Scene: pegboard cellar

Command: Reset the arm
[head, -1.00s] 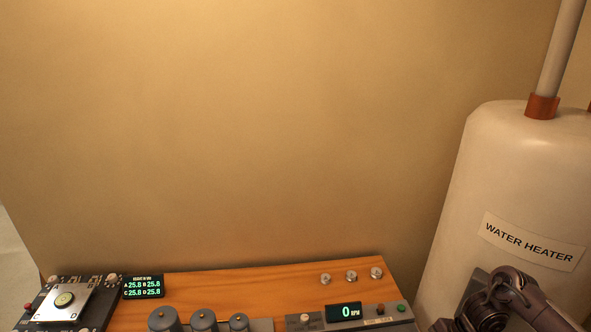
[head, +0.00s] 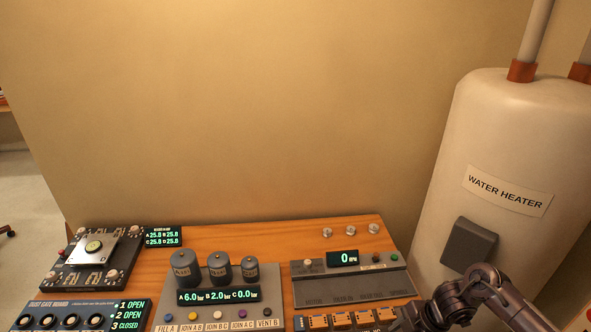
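One dark arm of mine (head: 470,296) comes in at the lower right of the head view, in front of the water heater. Its gripper is not clearly visible; the arm runs down to the bottom edge near the right end of the bench. My other arm and its gripper do not show.
A white water heater (head: 480,130) stands at right. The wall behind is bare.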

